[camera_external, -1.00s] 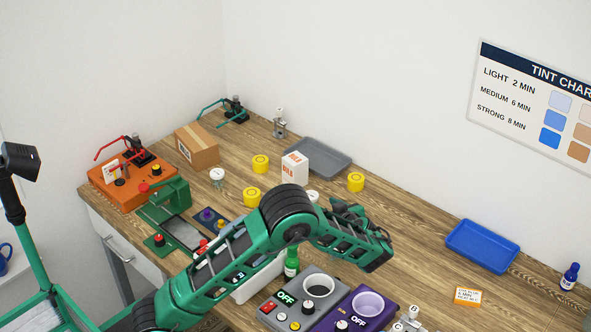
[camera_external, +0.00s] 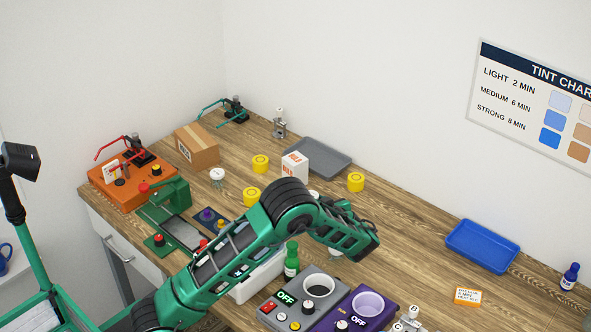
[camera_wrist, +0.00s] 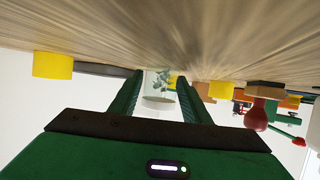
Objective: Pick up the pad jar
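In the wrist view, a pale, see-through-looking jar (camera_wrist: 158,104) with a rounded rim shows between the two fingers. It looks like the pad jar. My gripper (camera_wrist: 160,80) has its dark green fingers apart on either side of it. Whether they press on the jar or stand clear is not plain. In the external view, my gripper (camera_external: 340,212) is over the middle of the table, partly hidden by my arm. A small white-topped thing (camera_external: 313,194) peeks out behind my arm, and another pale thing (camera_external: 335,253) shows beneath it; I cannot tell which is this jar.
Yellow pots (camera_external: 356,182), a white box (camera_external: 294,167) and a grey tray (camera_external: 318,157) stand behind my gripper. A white-lidded container (camera_external: 217,175) is farther left. A green bottle (camera_external: 291,262) and two warmers (camera_external: 368,305) are in front. Table near the blue tray (camera_external: 482,247) is mostly clear.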

